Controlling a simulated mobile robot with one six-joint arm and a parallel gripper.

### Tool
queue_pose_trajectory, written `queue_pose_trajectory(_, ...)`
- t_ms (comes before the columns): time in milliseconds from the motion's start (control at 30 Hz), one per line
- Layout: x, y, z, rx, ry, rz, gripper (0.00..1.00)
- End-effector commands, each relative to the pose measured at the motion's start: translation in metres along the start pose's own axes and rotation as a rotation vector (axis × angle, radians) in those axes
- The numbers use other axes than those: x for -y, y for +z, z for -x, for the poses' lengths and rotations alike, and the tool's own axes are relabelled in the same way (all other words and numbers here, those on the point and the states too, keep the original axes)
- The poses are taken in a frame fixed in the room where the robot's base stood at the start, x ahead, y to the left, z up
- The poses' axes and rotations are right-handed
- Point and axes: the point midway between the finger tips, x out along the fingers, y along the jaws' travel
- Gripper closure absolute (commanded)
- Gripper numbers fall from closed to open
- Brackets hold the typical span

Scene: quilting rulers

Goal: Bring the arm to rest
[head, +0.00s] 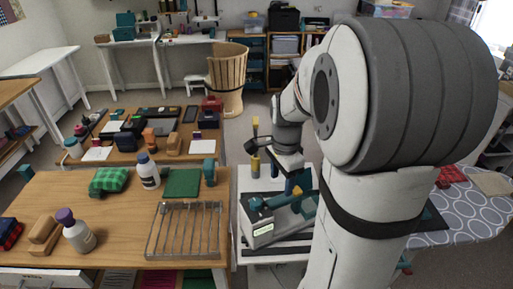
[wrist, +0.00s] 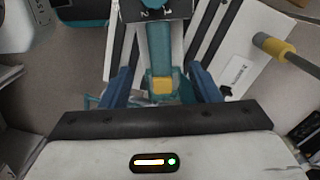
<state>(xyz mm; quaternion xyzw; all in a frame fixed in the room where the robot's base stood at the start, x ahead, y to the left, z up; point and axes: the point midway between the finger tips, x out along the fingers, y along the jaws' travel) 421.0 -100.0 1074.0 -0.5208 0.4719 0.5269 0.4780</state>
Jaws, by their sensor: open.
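My arm reaches from the right of the head view over a white table (head: 262,182). My gripper (head: 298,187) points down there, and its blue fingers stand above a teal tool. In the wrist view my gripper (wrist: 163,84) has its two blue fingers spread apart. A teal handle with a yellow patch (wrist: 162,84) shows between them, with no visible grip on it. I cannot tell how deep it sits between the fingers. Part of the white table is hidden behind my arm.
A wire rack (head: 185,230) and bottles (head: 148,172) are on the wooden table (head: 120,215) at left.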

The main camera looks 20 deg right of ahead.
Motion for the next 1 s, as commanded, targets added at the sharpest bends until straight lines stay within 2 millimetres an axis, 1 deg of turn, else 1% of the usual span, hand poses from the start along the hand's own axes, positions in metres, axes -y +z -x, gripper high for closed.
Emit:
queue_pose_trajectory(167, -0.002, 0.003, 0.003, -0.003, -0.007, 0.032, 0.44)
queue_pose_trajectory(267, -0.010, 0.015, 0.013, -0.016, -0.031, 0.156, 0.44)
queue_pose_trajectory(367, -0.025, 0.036, 0.029, -0.042, -0.070, 0.380, 0.44)
queue_pose_trajectory(500, -0.055, 0.068, 0.049, -0.099, -0.128, 0.765, 0.44)
queue_pose_trajectory(600, -0.075, 0.086, 0.056, -0.146, -0.160, 1.018, 0.44)
queue_pose_trajectory(700, -0.093, 0.099, 0.060, -0.188, -0.181, 1.223, 0.44)
queue_pose_trajectory(833, -0.106, 0.108, 0.062, -0.227, -0.196, 1.393, 0.44)
queue_pose_trajectory(900, -0.110, 0.111, 0.062, -0.238, -0.198, 1.442, 0.44)
queue_pose_trajectory(1000, -0.112, 0.112, 0.062, -0.244, -0.199, 1.468, 0.44)
